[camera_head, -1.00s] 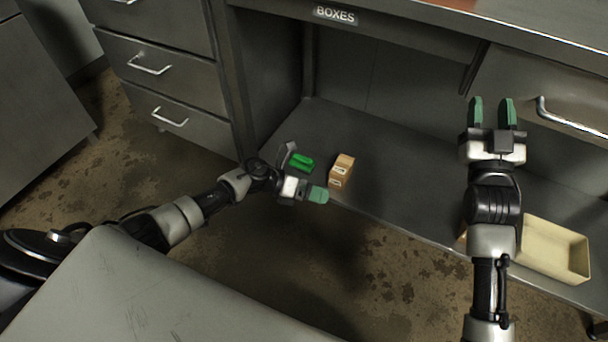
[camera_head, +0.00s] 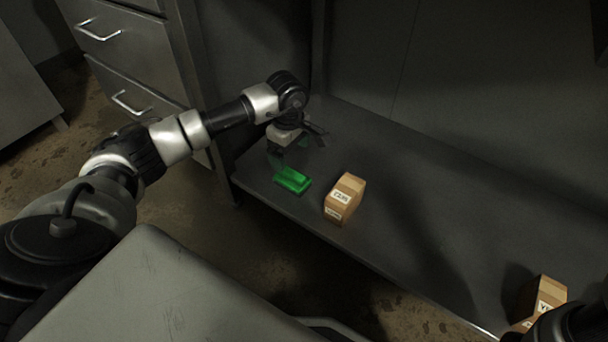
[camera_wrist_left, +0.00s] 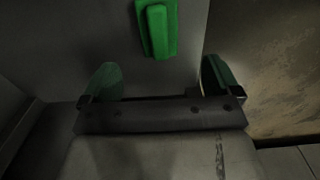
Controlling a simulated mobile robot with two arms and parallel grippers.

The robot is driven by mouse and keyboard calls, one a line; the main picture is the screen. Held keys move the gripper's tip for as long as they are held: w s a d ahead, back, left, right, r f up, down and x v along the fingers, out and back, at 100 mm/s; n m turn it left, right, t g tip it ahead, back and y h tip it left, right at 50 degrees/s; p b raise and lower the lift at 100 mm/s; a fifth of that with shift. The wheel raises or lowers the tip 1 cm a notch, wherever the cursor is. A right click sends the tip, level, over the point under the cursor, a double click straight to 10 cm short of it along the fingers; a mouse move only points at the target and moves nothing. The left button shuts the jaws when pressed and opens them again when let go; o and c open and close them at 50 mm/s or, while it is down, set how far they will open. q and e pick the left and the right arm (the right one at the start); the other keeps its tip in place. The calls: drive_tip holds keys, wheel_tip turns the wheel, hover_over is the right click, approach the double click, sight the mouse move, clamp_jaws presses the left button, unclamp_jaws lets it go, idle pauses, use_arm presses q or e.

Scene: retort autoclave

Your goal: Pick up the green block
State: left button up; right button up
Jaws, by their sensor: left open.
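The green block (camera_head: 292,180) lies on the lower shelf near its front left edge, left of a small cardboard box. My left gripper (camera_head: 297,152) is above and just behind the block, pointing down toward the shelf, open and empty. In the left wrist view the green block (camera_wrist_left: 158,28) shows at the top, beyond the gap between the two spread green fingertips of my left gripper (camera_wrist_left: 160,80). The block is apart from the fingers. My right gripper does not show; only a dark piece of my right arm is at the lower right.
A cardboard box (camera_head: 345,198) stands close to the right of the block. Another cardboard box (camera_head: 541,299) is at the lower right. The cabinet's side panel and drawers (camera_head: 125,55) rise to the left. The shelf (camera_head: 430,200) between the boxes is clear.

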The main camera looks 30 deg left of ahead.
sight(292, 172)
use_arm(q)
drive_tip(key=shift+w+f, duration=0.1)
drive_tip(key=shift+f, duration=0.4)
wheel_tip(292, 172, down, 5)
drive_tip(key=b, duration=0.3)
drive_tip(key=shift+r, duration=0.2)
wheel_tip(292, 172, down, 5)
drive_tip(key=b, duration=0.6)
drive_tip(key=shift+d+f, duration=0.1)
drive_tip(key=c, duration=1)
drive_tip(key=shift+r, duration=0.25)
drive_tip(key=shift+c, duration=0.2)
